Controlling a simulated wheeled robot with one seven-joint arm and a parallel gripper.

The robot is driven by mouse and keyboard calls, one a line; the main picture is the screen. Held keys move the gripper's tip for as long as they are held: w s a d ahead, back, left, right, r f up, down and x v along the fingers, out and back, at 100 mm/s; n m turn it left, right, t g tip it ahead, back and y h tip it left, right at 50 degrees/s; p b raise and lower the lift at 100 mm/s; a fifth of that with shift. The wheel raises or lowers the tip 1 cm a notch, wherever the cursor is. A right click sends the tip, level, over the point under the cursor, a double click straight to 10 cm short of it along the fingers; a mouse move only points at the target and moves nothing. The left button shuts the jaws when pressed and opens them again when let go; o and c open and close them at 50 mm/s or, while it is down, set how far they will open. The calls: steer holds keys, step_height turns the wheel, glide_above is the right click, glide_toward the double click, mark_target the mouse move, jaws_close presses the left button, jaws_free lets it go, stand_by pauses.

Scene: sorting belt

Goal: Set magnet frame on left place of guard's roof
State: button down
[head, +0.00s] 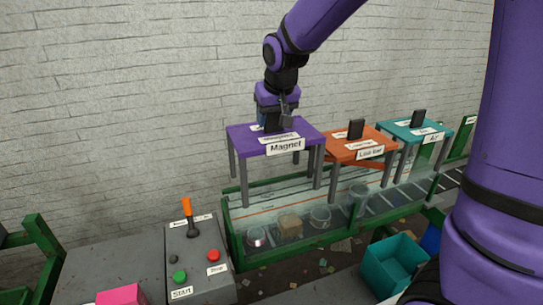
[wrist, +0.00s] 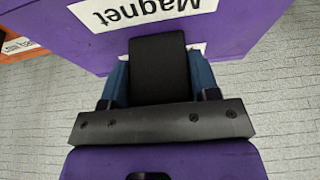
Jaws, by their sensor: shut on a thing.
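The magnet frame (head: 246,134) is a purple four-legged table with a "Magnet" label on its front edge. My gripper (head: 275,122) is above it, shut on the black upright handle at the middle of its top. The wrist view shows the handle between my blue fingers (wrist: 160,88), with the purple top (wrist: 245,28) beyond. The frame looks level, over the left end of the guard (head: 275,200), a clear cover with green end posts along the belt. I cannot tell whether its legs touch the guard's roof.
An orange frame (head: 376,137), label partly readable, stands close to the right of the magnet frame, and a teal frame (head: 402,130) stands beyond it. A control box (head: 200,258) with an orange lever and buttons is at the front left. A teal bin (head: 393,265) is at the lower right.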

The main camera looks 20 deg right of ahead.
mark_target(275, 133)
steer(key=shift+f, duration=3.4)
steer(key=shift+c, duration=1.8)
jaws_free()
steer(key=v, duration=1.2)
steer(key=shift+s, duration=0.15)
steer(key=s+d+r, duration=0.2)
steer(key=s+d, duration=0.1)
steer(key=s, duration=0.9)
steer(key=s+d+r, duration=0.2)
steer(key=s+d, duration=0.2)
steer(key=s, duration=0.8)
steer(key=shift+s+t, duration=0.3)
steer(key=shift+t, duration=0.1)
